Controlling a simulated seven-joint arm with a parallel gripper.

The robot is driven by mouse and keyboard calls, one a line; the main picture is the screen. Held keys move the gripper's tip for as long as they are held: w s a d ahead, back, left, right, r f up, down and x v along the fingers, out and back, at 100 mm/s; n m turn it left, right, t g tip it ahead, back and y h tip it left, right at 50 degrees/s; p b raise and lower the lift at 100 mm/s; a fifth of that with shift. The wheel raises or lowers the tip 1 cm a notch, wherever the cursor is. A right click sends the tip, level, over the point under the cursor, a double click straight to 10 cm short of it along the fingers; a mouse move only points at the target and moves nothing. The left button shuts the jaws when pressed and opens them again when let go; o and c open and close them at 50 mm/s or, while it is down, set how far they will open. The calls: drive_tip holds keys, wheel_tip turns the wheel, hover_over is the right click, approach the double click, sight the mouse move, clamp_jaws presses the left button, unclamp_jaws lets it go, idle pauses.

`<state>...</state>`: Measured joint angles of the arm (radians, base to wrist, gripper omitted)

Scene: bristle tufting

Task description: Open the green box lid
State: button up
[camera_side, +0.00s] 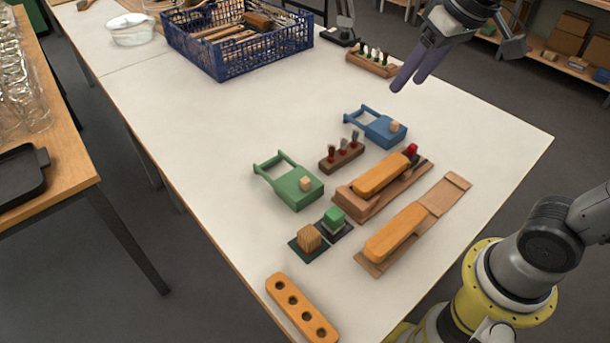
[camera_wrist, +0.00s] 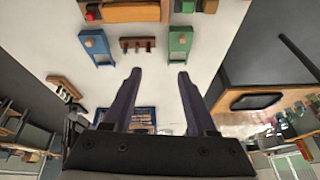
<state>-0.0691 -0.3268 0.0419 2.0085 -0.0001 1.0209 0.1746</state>
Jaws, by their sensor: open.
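The green box (camera_side: 296,194) sits on the white table, left of centre in the side view. A small wooden knob (camera_side: 306,184) is on its top, and an open green frame extends from its far-left end. The lid lies flat and looks closed. The green box also shows at the upper right of centre in the wrist view (camera_wrist: 179,42). My gripper (camera_side: 408,84) is open and empty, high above the table at the upper right, well apart from the green box. Its two purple fingers (camera_wrist: 158,74) point toward the table in the wrist view.
A similar blue box (camera_side: 383,130) and a small rack (camera_side: 341,156) stand beside the green box. Brushes, wooden blocks and an orange holed block (camera_side: 301,308) lie nearer. A blue crate (camera_side: 236,45) stands at the back. The table left of the green box is clear.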

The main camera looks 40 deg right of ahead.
drive_tip(key=w+a+f+g, duration=0.1)
drive_tip(key=w+a+f, duration=0.1)
drive_tip(key=w, duration=0.5)
drive_tip(key=n+g, duration=0.1)
drive_tip(key=g, duration=0.3)
hover_over(305, 179)
wheel_tip(305, 179, down, 15)
wheel_tip(305, 179, down, 13)
drive_tip(key=shift+s+r, duration=0.1)
drive_tip(key=shift+r, duration=0.05)
drive_tip(key=shift+c, duration=0.3)
clamp_jaws()
